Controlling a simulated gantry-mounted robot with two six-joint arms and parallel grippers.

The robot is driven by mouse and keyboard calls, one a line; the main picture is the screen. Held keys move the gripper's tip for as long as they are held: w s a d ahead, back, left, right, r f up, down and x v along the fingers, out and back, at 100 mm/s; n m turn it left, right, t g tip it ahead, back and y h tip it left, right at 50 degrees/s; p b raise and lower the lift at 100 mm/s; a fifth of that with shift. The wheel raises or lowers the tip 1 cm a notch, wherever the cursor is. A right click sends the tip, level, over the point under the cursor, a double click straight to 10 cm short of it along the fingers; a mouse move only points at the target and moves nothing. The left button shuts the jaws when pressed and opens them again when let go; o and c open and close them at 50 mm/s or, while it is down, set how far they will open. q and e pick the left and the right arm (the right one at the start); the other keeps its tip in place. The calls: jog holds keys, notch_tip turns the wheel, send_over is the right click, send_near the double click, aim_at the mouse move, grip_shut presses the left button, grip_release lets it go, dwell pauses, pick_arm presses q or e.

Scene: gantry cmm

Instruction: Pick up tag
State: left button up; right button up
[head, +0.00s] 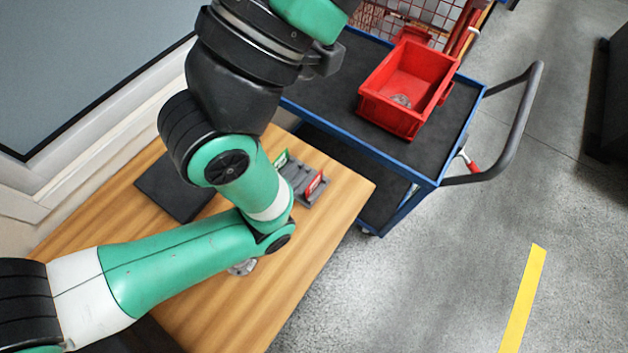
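A small red upright piece (314,185) and a small green upright piece (281,159) stand in a grey holder (301,177) on the wooden table. Either may be the tag; I cannot tell which, and both are small in the head view. My green, white and black arm crosses the table in front of the holder and hides part of the area to its left. Neither gripper's fingers show. A small shiny metal part (242,267) shows just under the arm; what it belongs to is unclear.
The wooden table (310,237) has a dark flat pad (172,187) at its left. A blue trolley (407,165) beyond the table carries a red bin (399,112) with a small grey item inside. The trolley's dark handle (515,135) reaches right.

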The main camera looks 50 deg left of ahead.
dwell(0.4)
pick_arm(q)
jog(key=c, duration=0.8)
